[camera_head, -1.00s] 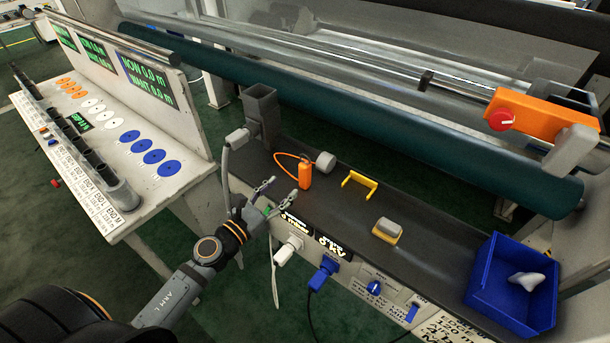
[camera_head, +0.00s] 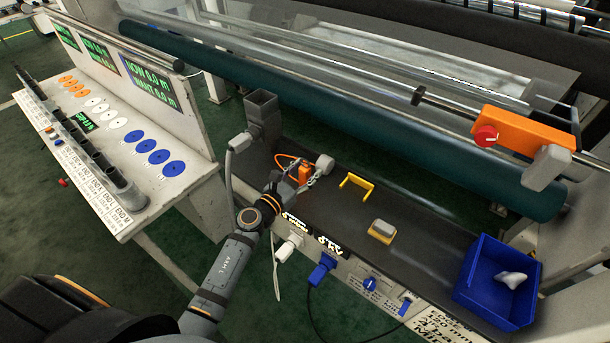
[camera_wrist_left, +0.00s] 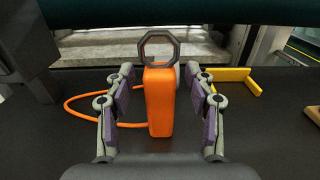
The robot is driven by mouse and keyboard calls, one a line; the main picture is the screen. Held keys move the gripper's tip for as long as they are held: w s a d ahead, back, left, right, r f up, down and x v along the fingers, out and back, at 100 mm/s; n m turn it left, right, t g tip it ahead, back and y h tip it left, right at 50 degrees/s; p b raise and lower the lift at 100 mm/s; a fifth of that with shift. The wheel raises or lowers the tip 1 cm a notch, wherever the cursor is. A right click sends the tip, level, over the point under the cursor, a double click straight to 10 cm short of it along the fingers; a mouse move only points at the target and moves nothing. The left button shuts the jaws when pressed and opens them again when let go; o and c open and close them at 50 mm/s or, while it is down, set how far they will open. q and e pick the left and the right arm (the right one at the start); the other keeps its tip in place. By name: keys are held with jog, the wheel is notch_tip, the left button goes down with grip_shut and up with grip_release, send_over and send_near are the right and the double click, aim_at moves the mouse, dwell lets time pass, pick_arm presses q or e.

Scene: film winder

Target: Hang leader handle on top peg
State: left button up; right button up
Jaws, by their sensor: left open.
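The orange leader handle (camera_wrist_left: 159,100) stands upright on the dark bench top, with a dark ring (camera_wrist_left: 159,48) at its top and an orange cord (camera_wrist_left: 88,98) looping to its left. In the head view the handle (camera_head: 304,172) is partly hidden by my left gripper (camera_head: 300,180). In the left wrist view my left gripper (camera_wrist_left: 159,110) is open, its fingers on either side of the handle with visible gaps. A grey knob-like end (camera_head: 325,163) sits beside the handle; I cannot tell whether it is the top peg. My right gripper is not in view.
A grey square post (camera_head: 262,110) stands left of the handle. A yellow bracket (camera_head: 357,185), a grey and yellow block (camera_head: 382,231) and a blue bin (camera_head: 470,290) are to the right. A teal roller (camera_head: 400,150) runs behind the bench.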

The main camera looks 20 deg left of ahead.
pick_arm(q)
jog(key=shift+s, duration=0.1)
jog(key=c, duration=0.3)
grip_shut()
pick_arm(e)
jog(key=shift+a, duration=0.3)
pick_arm(q)
jog(key=shift+r, duration=0.1)
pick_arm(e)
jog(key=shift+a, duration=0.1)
